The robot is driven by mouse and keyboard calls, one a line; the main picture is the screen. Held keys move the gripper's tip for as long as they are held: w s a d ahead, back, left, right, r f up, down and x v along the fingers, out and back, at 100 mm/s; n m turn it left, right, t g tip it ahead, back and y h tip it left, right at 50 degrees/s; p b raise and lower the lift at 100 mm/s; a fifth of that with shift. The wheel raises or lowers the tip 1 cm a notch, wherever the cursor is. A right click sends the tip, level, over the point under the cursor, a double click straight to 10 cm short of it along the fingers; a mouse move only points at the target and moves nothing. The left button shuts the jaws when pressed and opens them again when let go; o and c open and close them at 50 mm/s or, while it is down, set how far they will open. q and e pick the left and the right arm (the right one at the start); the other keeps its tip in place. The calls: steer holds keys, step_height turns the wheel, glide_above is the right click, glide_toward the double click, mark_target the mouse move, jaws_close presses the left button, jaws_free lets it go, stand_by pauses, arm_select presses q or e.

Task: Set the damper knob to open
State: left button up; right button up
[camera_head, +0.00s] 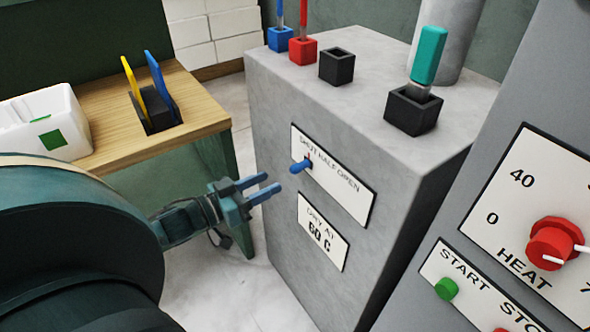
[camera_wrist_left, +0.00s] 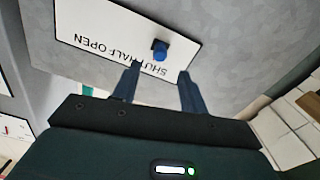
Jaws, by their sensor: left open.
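The damper knob (camera_head: 300,166) is blue and sticks out from a white label plate (camera_head: 345,196) on the front of a grey cabinet. The plate reads SHUT, HALF, OPEN from left to right, and the knob is at the SHUT end. My left gripper (camera_head: 267,184) is open and empty, a short way left of the knob and apart from it. In the left wrist view the knob (camera_wrist_left: 160,49) shows beyond and roughly between the open fingertips (camera_wrist_left: 159,71), with the plate (camera_wrist_left: 110,42) upside down. My right gripper is not in view.
A second plate (camera_head: 322,233) below reads ONLY AT 60 C. Blue, red and black holders (camera_head: 413,109) stand on the cabinet (camera_head: 275,90). A panel with a red HEAT knob (camera_head: 552,242) and a green START button (camera_head: 446,288) is at right. A wooden table (camera_head: 200,105) with a white box stands at left.

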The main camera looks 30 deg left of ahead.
mark_target(291, 172)
arm_select(q)
steer(key=x, duration=0.8)
steer(key=shift+w, duration=0.1)
jaws_close()
steer(key=shift+d, duration=0.1)
stand_by(0.3)
